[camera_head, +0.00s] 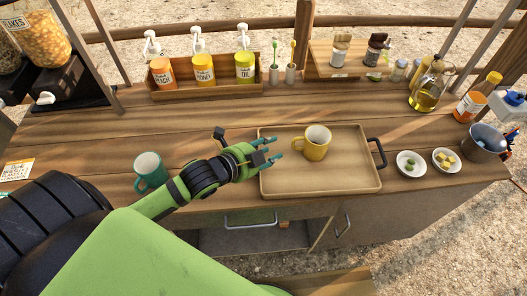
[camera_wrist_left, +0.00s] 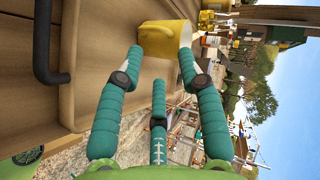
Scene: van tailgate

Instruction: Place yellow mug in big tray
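The yellow mug (camera_wrist_left: 160,40) shows just beyond the fingertips there, partly cut by the finger on the right. My right gripper is in neither view.
A green mug (camera_head: 150,168) stands left of the tray, close to my left arm. Two small bowls (camera_head: 411,164) and a pot (camera_head: 484,143) stand to the right. A rack of bottles (camera_head: 205,90) is at the back. The counter behind the tray is mostly clear.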

